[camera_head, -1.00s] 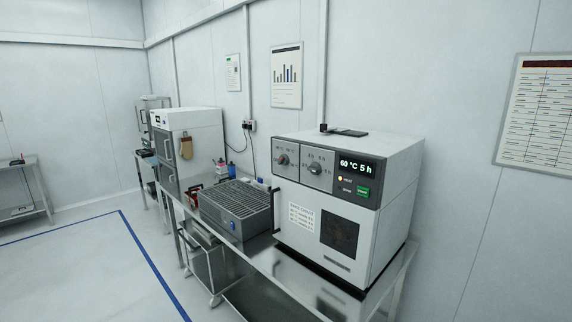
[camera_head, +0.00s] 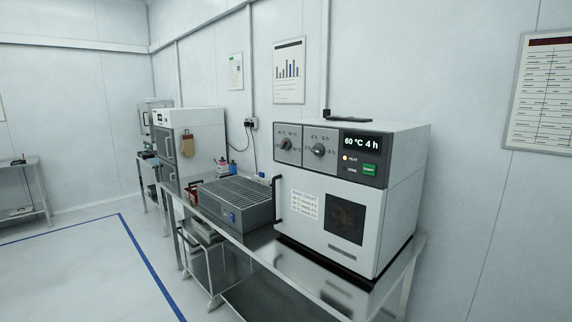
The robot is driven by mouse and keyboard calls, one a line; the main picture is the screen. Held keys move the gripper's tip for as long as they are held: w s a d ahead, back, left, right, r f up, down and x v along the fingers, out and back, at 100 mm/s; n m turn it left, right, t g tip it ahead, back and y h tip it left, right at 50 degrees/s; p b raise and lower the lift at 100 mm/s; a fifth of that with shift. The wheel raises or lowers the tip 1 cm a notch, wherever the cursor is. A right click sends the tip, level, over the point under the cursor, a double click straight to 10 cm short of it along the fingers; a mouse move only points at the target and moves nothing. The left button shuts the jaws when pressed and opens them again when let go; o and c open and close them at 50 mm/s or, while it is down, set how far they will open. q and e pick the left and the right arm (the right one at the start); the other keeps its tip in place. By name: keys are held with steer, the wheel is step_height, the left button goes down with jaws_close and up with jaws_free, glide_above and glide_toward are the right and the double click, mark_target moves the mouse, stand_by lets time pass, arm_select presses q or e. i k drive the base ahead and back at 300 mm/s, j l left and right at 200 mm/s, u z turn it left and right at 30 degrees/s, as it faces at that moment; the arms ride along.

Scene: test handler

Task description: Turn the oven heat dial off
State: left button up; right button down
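The oven (camera_head: 401,205) is a white box with a dark control panel, standing on a steel bench. Its panel has two round dials: a left dial (camera_head: 286,144) and a right dial (camera_head: 318,150). Which one sets the heat is too small to read. The display (camera_head: 361,143) reads 60 °C 4 h. The oven door (camera_head: 312,235) is shut and has a dark window. Neither of my grippers is in view.
The steel bench (camera_head: 300,268) has bare room in front of the oven. A grey ribbed box (camera_head: 240,200) stands left of the oven, with small bottles behind it. A white cabinet (camera_head: 200,135) stands further left. The floor at left is clear.

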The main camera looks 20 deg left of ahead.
mark_target(286, 144)
steer(key=i+j+z, duration=0.1)
steer(key=j+z, duration=0.15)
steer(key=z, duration=0.15)
steer(key=j+z, duration=0.2)
steer(key=z, duration=0.25)
steer(key=j+z, duration=0.25)
steer(key=z, duration=0.15)
